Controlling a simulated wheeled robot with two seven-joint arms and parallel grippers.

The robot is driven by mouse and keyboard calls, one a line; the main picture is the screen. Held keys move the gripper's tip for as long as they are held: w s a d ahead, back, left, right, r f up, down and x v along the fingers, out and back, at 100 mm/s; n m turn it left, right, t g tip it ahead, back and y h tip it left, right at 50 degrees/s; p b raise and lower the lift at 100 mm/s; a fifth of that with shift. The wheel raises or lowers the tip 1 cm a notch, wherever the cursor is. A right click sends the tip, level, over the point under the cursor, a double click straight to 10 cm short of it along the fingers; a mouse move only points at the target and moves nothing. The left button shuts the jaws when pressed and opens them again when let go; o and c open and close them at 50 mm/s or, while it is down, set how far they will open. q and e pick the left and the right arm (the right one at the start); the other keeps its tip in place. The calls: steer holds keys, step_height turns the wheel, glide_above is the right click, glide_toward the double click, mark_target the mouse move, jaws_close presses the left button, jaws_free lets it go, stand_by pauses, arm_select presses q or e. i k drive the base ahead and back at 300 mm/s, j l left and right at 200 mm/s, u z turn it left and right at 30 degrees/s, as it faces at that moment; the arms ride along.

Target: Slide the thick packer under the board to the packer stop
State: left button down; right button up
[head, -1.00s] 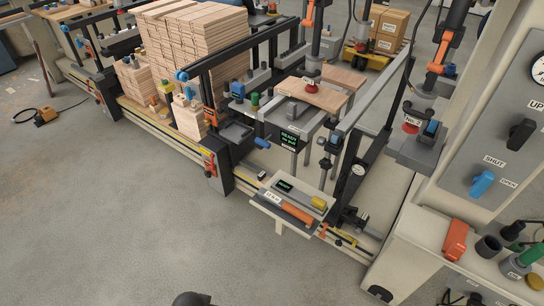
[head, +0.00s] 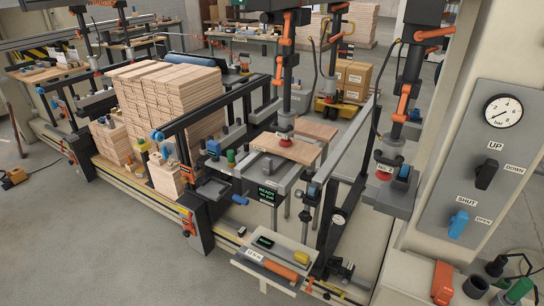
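A pale wooden board (head: 285,148) lies level on the grey boring station in the middle of the head view. A red-tipped spindle head marked with a label stands over it. A second wooden board (head: 316,130) lies just behind it. A dark display (head: 267,193) with green text that starts "READY" faces me below the board. I cannot pick out the thick packer or the packer stop for certain; the space under the board is mostly hidden by the station's front parts. Neither of my grippers is in view.
A small shelf (head: 248,258) in front holds an orange-handled tool (head: 281,270) and a yellow-ended item (head: 302,257). Stacked boards (head: 170,95) stand at left. A control panel (head: 480,165) with a gauge, black switch and blue switch stands at right. The floor at front left is clear.

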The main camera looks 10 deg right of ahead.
mark_target(270, 165)
steer(key=i+j, duration=0.2)
steer(key=j, duration=0.15)
steer(key=i+j+z, duration=0.15)
steer(key=i+j, duration=0.2)
steer(key=j, duration=0.3)
steer(key=i+j+z, duration=0.15)
steer(key=j, duration=0.2)
steer(key=i+j, duration=0.2)
steer(key=j, duration=0.15)
steer(key=i+j+z, duration=0.15)
steer(key=j, duration=0.2)
